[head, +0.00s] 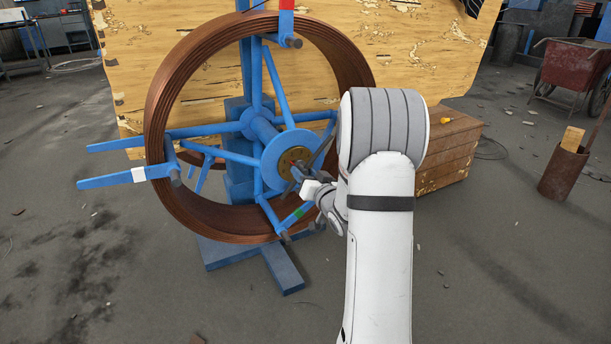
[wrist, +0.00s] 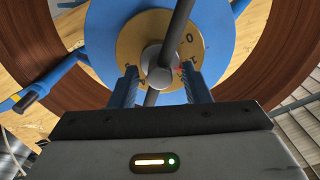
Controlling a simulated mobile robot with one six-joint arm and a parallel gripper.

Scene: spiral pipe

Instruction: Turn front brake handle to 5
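The front brake handle (wrist: 152,98) is a dark rod through a round grey hub (wrist: 158,66). It stands slightly tilted from vertical in the wrist view; in the head view the handle (head: 321,152) crosses a brass dial. The brass dial (wrist: 128,42) sits on a blue disc (wrist: 212,22), also seen in the head view (head: 273,160). A 0 and a small red mark show at the dial's right; other numbers are partly hidden. My gripper (wrist: 161,78) is open, its blue fingers on either side of the hub and rod. I cannot tell whether they touch.
A copper pipe coil (head: 158,150) surrounds the handle on a blue spoked stand (head: 282,268). Blue arms (head: 110,180) stick out left. A wooden crate (head: 450,150) stands behind my arm. A rusty bin (head: 563,172) and red wheelbarrow (head: 572,65) are at right.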

